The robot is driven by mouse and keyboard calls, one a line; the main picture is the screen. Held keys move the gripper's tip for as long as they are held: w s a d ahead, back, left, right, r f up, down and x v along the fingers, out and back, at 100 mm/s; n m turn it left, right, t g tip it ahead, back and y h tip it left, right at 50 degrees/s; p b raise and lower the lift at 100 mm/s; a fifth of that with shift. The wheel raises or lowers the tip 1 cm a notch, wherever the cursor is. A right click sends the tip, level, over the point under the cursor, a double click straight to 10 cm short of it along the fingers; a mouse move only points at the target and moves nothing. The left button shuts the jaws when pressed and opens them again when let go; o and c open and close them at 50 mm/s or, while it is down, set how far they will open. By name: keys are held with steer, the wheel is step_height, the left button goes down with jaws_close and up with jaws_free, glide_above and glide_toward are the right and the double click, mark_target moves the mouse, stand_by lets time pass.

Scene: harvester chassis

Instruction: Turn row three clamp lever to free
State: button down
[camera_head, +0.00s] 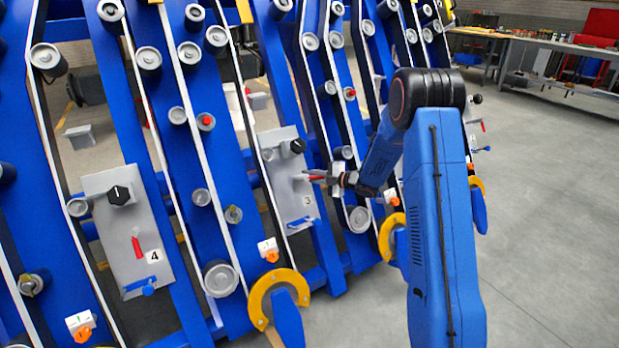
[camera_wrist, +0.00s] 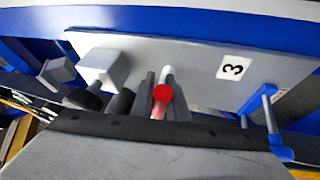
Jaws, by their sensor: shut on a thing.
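The grey row three panel (camera_head: 283,180) carries a "3" label, which also shows in the wrist view (camera_wrist: 234,67). A red lever (camera_head: 313,177) stands out from this panel; its round red end shows in the wrist view (camera_wrist: 162,93). My gripper (camera_head: 328,178) is at the lever, and its two fingers are shut around it in the wrist view (camera_wrist: 163,103). A blue lever (camera_head: 300,221) sits lower on the same panel, apart from my gripper, and also shows in the wrist view (camera_wrist: 267,118). The fingers partly hide the red lever's shaft.
A black knob (camera_head: 297,146) sits above the red lever on the panel. The row four panel (camera_head: 120,220) is to the left, with its own red and blue levers. Blue frame bars and rollers surround the panels. Open grey floor (camera_head: 555,220) lies to the right; a workbench (camera_head: 540,50) stands behind.

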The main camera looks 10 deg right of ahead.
steer(key=c, duration=1.7)
jaws_free()
steer(key=v, duration=1.7)
steer(key=shift+s+d, duration=0.2)
steer(key=shift+w, duration=0.1)
